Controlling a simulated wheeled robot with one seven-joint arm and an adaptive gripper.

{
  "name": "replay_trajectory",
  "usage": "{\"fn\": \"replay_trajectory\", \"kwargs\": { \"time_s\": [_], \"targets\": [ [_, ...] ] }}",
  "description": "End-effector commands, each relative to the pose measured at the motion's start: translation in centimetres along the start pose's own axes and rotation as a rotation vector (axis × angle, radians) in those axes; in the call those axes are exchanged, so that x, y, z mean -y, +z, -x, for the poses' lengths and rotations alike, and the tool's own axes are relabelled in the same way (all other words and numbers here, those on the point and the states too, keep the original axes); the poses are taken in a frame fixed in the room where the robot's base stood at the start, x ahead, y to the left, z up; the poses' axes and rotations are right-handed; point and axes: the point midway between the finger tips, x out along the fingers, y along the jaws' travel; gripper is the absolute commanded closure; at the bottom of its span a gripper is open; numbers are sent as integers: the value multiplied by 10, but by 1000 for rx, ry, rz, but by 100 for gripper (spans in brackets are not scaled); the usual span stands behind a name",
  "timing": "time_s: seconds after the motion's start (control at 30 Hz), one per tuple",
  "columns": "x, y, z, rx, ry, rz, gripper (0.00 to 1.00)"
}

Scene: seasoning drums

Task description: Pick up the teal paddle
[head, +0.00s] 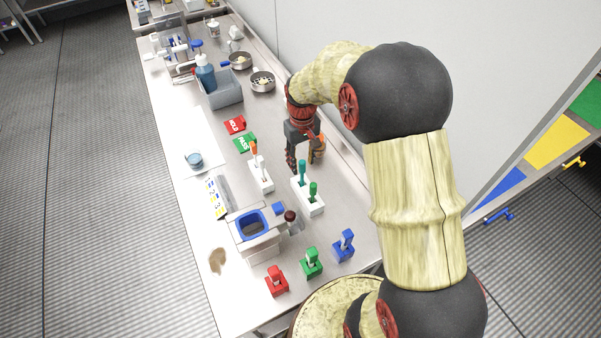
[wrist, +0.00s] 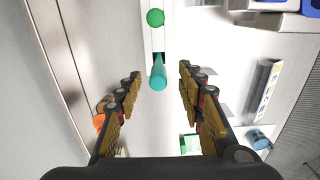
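The teal paddle (head: 302,168) stands upright in a white holder (head: 299,195), beside a green paddle (head: 313,190) in the same holder. In the wrist view the teal paddle (wrist: 158,76) points up toward the camera, between my fingertips across the picture. The green paddle (wrist: 155,18) is farther up in that view, beyond the fingertips. My gripper (head: 305,165) is open, just behind the teal paddle in the head view. In the wrist view my gripper (wrist: 160,70) shows a clear gap on both sides of the teal paddle. I see no contact.
Another white holder (head: 262,181) with an orange and a white paddle stands to the left. A blue-rimmed bin (head: 252,223) stands in front. An orange object (wrist: 98,121) is partly hidden by my left finger.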

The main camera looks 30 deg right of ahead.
Motion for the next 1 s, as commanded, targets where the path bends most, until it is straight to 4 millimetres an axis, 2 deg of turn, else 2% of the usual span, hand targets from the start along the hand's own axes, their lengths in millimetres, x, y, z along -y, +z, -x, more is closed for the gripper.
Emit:
{"fn": "replay_trajectory", "kwargs": {
  "time_s": [0.17, 0.5, 0.73, 1.0],
  "targets": [
    [-1, -1, -14, -1, 0, 0, 62],
    [-2, -3, -57, -1, 0, -1, 62],
    [-2, -3, -58, -2, 0, -1, 62],
    [-2, -3, -58, -1, 0, -1, 76]
  ]
}}
